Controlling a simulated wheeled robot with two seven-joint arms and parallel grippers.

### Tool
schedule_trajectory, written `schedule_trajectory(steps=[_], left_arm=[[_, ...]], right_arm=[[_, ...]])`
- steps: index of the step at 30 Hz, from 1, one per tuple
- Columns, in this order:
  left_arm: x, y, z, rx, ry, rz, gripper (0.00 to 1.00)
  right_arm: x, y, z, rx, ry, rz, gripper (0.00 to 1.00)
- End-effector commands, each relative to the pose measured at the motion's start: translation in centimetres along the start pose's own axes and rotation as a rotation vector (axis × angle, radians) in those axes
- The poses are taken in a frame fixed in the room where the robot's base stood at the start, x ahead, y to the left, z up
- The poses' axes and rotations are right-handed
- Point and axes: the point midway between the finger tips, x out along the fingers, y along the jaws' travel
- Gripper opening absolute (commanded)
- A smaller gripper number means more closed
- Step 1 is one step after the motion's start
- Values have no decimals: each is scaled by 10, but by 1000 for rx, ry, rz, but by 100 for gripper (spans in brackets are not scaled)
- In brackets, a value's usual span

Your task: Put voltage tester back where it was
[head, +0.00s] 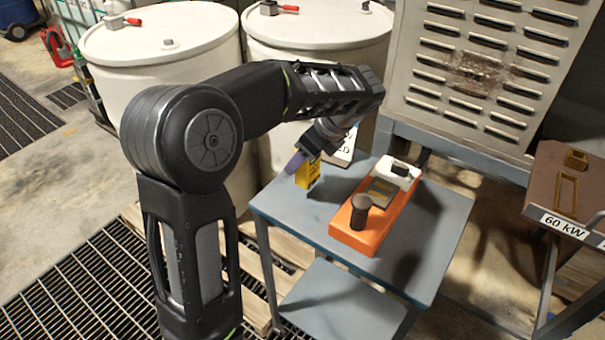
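A small yellow block with dark markings, which looks like the voltage tester (308,175), is upright at the left back of the grey-blue table (285,215). I cannot tell if its base touches the tabletop. My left gripper (301,163) points down right at it, with one purple-grey finger showing against its left side. The other finger is hidden, so I cannot tell whether the gripper is closed on the tester. My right gripper is not in view.
An orange device (370,232) with a dark cylinder and a white end lies right of the tester. Two white drums (165,50) and a louvred cabinet (470,80) stand behind. The table's front right is bare.

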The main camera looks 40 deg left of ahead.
Motion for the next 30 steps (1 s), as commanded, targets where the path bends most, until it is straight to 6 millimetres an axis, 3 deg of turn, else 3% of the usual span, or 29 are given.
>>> schedule_trajectory(steps=[11,20,30], left_arm=[[6,0,-3,-1,-1,-1,0],[36,0,-20,0,-1,1,0],[38,0,-21,-1,-1,-1,0]], right_arm=[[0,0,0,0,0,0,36],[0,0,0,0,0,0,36],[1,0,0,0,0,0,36]])
